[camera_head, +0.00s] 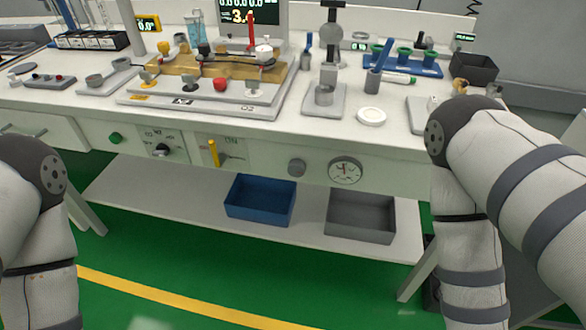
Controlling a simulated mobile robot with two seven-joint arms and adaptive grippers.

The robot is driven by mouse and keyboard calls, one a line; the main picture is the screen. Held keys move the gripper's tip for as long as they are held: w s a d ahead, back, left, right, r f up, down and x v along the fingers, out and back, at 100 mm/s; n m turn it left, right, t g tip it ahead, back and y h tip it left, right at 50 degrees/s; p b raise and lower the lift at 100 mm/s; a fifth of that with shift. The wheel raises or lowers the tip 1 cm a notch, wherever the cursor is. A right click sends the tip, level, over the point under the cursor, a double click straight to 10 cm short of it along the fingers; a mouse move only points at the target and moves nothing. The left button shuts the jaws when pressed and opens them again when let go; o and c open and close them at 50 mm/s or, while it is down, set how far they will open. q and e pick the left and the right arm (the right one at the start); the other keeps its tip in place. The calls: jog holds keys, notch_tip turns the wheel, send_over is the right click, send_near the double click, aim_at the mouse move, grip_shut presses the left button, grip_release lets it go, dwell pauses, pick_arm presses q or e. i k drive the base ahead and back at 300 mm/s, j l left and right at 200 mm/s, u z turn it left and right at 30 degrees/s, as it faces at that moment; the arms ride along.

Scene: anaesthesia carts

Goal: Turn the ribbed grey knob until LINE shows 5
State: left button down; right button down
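A round grey knob (297,168) sits on the white front panel of the bench, right of centre, just left of a round dial gauge (345,171). At this size I cannot make out its ribs or any pointer mark. The gauge has a white face and a dark needle; its lettering is too small to read. I cannot find a readable LINE label. A dark screen (252,14) at the back shows a row of zeros and a larger number starting with 3, partly covered by a red-topped post. Both my arms show at the sides, but neither gripper is in view.
The front panel also carries a green button (115,138), a black knob (161,150) and a yellow lever (213,153). The benchtop (350,138) is crowded with apparatus. A blue bin (259,212) and a grey bin (360,232) stand on the lower shelf. Space before the panel's middle is clear.

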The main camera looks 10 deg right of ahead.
aim_at(295, 167)
jog(key=i+l+u, duration=0.3)
jog(key=i+l, duration=0.4)
